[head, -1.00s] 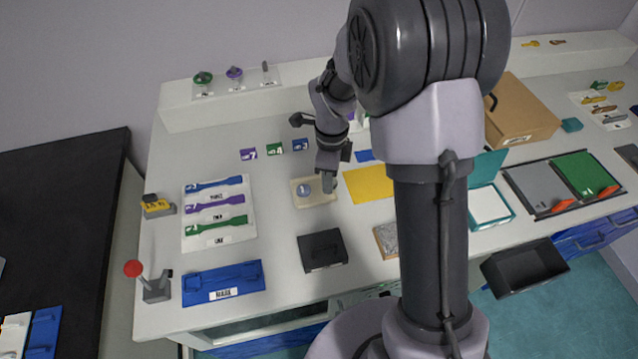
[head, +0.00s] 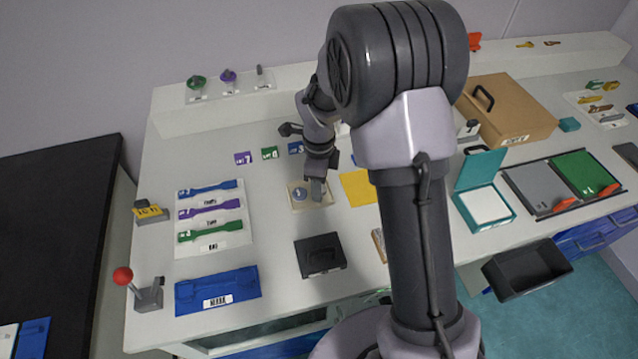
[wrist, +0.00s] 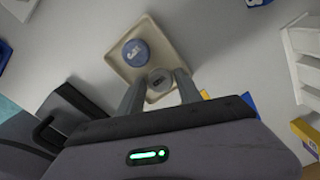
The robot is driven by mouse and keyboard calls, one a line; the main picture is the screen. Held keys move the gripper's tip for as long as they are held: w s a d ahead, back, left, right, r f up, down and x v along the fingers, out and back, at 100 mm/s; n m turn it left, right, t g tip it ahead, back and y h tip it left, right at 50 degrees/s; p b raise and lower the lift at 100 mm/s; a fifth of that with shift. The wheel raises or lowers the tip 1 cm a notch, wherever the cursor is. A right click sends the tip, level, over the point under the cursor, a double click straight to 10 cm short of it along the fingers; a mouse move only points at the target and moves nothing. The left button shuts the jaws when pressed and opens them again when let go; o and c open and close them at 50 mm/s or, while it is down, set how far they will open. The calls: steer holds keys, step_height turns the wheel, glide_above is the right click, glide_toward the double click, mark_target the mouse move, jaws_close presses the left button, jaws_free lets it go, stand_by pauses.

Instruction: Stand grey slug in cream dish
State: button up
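The cream dish (head: 326,200) is a shallow square tray on the bench, and it also shows in the wrist view (wrist: 171,37). A round blue-grey slug (wrist: 136,53) with white marking stands in it; it also shows in the head view (head: 300,194). My gripper (wrist: 160,78) is over the dish's near right part in the wrist view, with its fingers on either side of a round grey slug (wrist: 159,79) with a dark-marked top. The fingers appear to touch its sides. The slug looks upright, apart from the blue-grey one. Whether its base touches the dish is hidden.
A yellow sheet (head: 358,187) lies right of the dish. A black box (head: 320,256) is in front of it. A tray of coloured dumbbell strips (head: 211,218) lies to the left. Small numbered cards (head: 269,153) lie behind. Some bare bench surrounds the dish.

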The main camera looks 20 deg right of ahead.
steer(key=s+a+r+n+t+p, duration=0.1)
steer(key=s+r+n+p, duration=0.15)
steer(key=r, duration=0.85)
steer(key=s+r+n+t+p, duration=0.1)
steer(key=s+r+n+p, duration=0.15)
steer(key=r, duration=0.85)
steer(key=s+a+r+n+t+y, duration=0.1)
steer(key=s+r+n+t, duration=0.1)
steer(key=s+n, duration=0.5)
steer(key=s+a+r+n+t+y, duration=0.1)
steer(key=s+r+n, duration=0.3)
steer(key=s, duration=0.7)
steer(key=n, duration=0.2)
steer(key=shift+s+a+n+t+b, duration=0.2)
steer(key=shift+a+n+t+b, duration=0.1)
steer(key=shift+a+n+t, duration=0.1)
